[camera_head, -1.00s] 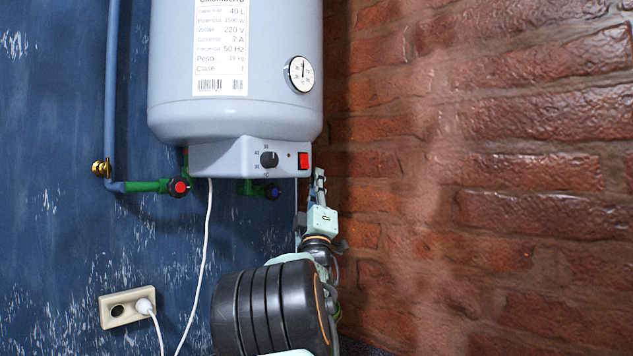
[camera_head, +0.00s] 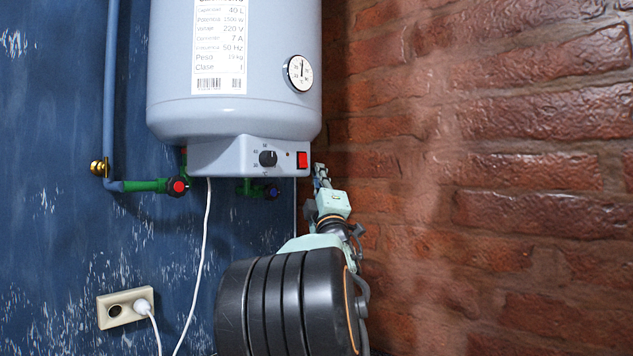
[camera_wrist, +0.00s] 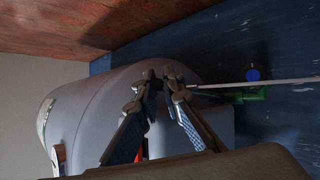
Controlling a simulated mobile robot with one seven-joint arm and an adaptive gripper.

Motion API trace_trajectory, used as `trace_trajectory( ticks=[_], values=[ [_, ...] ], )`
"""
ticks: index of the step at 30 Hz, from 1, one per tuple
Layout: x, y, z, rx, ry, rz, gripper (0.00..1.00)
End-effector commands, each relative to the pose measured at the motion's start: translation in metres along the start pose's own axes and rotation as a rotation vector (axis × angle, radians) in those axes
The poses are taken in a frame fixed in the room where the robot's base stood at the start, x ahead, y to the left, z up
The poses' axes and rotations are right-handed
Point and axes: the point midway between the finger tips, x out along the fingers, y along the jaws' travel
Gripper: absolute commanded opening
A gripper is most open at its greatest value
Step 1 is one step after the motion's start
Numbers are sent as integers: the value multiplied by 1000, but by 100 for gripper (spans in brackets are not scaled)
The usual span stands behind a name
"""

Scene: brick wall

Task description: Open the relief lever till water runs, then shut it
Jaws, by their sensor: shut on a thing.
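The water heater (camera_head: 235,120) hangs on the blue wall, with a red switch (camera_head: 302,160) and a black dial (camera_head: 268,158) on its lower box. My gripper (camera_head: 319,170) is beside the box's right end, by the brick wall. In the wrist view my gripper (camera_wrist: 162,78) has its fingertips close together in front of the heater (camera_wrist: 105,95), shut on a small part. I take this part for the relief lever; the fingertips mostly hide it. A thin pale line (camera_wrist: 260,82) runs straight from near the fingertips; I cannot tell whether it is a tube or water.
The brick wall (camera_head: 480,190) stands close to the right of my arm. A red-knobbed valve (camera_head: 177,186) and a blue-knobbed valve (camera_head: 271,192) are under the heater. A white cord (camera_head: 207,240) hangs left of my arm, near a wall socket (camera_head: 125,308).

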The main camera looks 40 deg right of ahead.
Motion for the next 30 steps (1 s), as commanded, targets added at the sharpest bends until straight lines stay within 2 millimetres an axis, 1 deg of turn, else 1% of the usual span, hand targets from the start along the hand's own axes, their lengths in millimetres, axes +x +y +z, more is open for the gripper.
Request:
trace_trajectory(
  ticks=[1,3,15,24,30],
  values=[
    [1,7,1,-25,7,-36,0],
    [3,13,2,-58,19,-91,0],
    [13,32,2,-200,73,-332,0],
    [16,37,0,-269,102,-448,0],
    [17,38,0,-297,113,-492,0]
  ],
)
